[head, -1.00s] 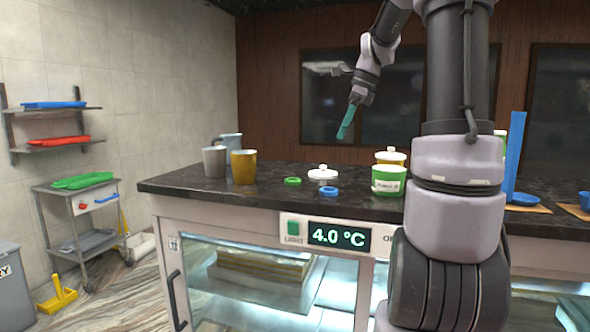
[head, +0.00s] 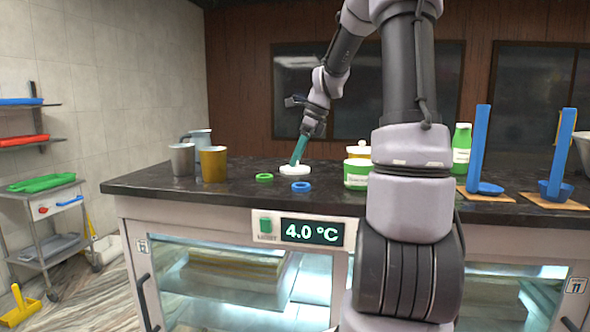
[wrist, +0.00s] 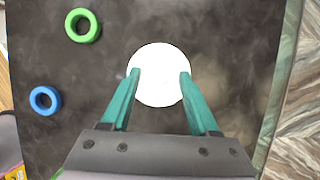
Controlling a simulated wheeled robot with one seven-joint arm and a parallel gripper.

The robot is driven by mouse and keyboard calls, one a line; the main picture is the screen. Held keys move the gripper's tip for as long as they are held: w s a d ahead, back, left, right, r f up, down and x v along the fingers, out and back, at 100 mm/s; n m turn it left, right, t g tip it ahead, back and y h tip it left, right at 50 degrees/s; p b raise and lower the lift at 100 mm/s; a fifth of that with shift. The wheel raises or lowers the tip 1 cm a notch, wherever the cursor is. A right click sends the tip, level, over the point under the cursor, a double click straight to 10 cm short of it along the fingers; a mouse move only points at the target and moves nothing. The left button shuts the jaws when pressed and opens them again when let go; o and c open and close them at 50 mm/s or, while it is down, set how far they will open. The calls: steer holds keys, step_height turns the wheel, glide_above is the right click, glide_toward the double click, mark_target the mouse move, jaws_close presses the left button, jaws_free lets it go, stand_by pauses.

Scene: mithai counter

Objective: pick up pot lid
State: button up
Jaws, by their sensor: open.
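The white pot lid (head: 296,170) lies on the dark counter, behind the green and blue rings. In the wrist view the lid (wrist: 160,62) is a bright white disc with no knob detail visible. My gripper (head: 297,163) points down at the lid in the head view, with its teal fingertips at or just above it. In the wrist view my gripper (wrist: 158,74) is open, with one finger over each side of the disc. I cannot tell whether the fingers touch the lid.
A green ring (head: 264,177) and a blue ring (head: 301,186) lie in front of the lid. A grey cup (head: 182,160) and a yellow cup (head: 213,165) stand to the left. A white-and-green tub (head: 357,174) stands to the right. The counter (head: 150,181) is bare at its left end.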

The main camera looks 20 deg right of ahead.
steer(key=shift+f, duration=0.1)
steer(key=shift+c, duration=0.3)
jaws_close()
